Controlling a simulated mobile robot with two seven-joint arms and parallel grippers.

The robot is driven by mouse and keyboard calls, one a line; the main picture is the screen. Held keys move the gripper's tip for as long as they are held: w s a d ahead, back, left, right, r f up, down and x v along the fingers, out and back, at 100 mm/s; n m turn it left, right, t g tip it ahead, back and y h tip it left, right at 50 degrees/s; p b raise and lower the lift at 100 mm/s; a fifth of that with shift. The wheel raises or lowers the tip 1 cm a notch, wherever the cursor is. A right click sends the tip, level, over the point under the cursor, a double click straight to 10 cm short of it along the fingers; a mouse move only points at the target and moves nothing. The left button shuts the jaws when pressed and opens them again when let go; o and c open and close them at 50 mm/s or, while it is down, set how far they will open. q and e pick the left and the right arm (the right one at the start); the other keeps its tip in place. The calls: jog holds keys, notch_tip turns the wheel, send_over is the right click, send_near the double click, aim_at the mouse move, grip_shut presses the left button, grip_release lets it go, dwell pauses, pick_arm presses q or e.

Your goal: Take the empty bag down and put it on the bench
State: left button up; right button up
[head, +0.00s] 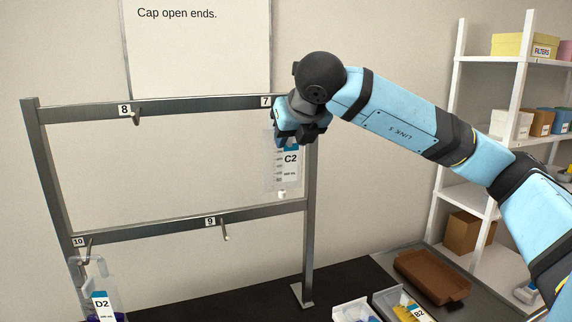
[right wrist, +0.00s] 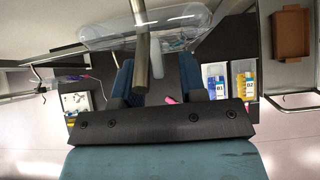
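A clear, flat bag labelled C2 (head: 284,170) hangs upright below hook 7 at the right end of the upper rail; it looks empty. My right gripper (head: 300,138) is at the top of this bag and hides the hook and the bag's top edge in the head view. In the right wrist view, the fingers (right wrist: 157,82) stand apart with a metal hook rod (right wrist: 148,55) between them. The clear bag (right wrist: 115,33) spreads just beyond the fingertips; I see no grip on it. The dark bench (head: 240,303) is below. My left gripper is out of view.
Another bag, D2 (head: 100,295), hangs at hook 10, lower left. Hooks 8 (head: 135,116) and 9 (head: 225,232) are bare. Trays with bags B1 (right wrist: 216,82) and B2 (head: 415,308) and a brown tray (head: 432,276) stand at right. Shelves (head: 492,145) stand further right.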

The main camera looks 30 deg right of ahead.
grip_shut()
jog(key=shift+s+a+r, duration=0.1)
jog(key=shift+s+r, duration=0.2)
jog(key=shift+r, duration=0.35)
jog(key=shift+v, duration=1.05)
